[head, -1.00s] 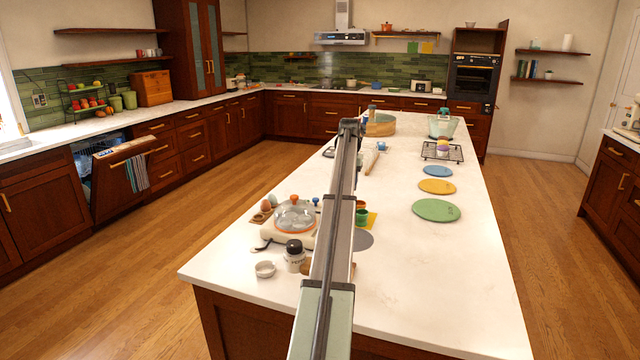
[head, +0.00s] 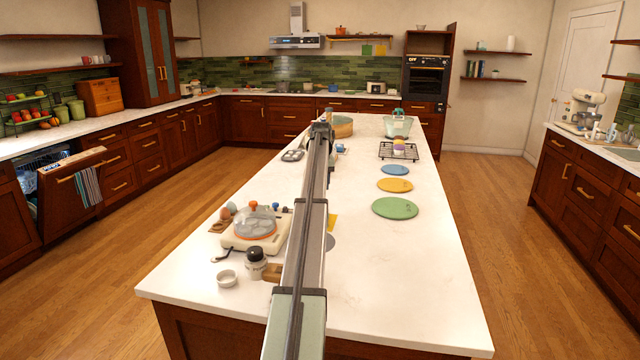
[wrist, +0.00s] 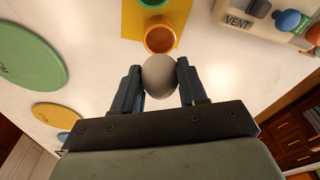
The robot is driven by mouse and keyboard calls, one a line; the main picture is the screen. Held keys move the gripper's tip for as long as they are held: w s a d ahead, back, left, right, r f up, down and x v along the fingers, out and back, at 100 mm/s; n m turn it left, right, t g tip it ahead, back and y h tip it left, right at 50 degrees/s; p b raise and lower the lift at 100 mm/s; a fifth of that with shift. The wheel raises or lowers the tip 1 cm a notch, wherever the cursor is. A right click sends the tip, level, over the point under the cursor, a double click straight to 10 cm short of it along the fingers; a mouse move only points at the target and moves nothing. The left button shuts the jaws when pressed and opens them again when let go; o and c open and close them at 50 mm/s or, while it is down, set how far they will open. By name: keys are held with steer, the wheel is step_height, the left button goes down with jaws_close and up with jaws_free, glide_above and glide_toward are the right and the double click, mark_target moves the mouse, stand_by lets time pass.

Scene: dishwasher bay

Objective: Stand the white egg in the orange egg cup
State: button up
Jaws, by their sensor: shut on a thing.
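In the wrist view, my gripper (wrist: 160,72) is shut on the white egg (wrist: 160,78), which looks grey in shadow and sits between the two fingertips. The orange egg cup (wrist: 160,37) stands just beyond the egg on a yellow mat (wrist: 130,22), its round opening facing the camera. The egg's far edge meets the cup's near rim in the picture; the height between them cannot be told. In the head view my arm hides the egg, the cup and my fingertips; only a corner of the yellow mat (head: 332,221) shows.
A green cup (wrist: 153,3) stands beyond the orange one. A cream appliance marked VENT (wrist: 245,18) with a clear lid is to the right; it also shows in the head view (head: 240,240).

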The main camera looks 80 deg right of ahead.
steer(key=shift+f, duration=2.6)
steer(key=shift+f, duration=0.5)
steer(key=o, duration=0.7)
steer(key=shift+o, duration=0.5)
steer(key=shift+o, duration=1.2)
steer(key=shift+r, duration=0.15)
steer(key=shift+r, duration=3.85)
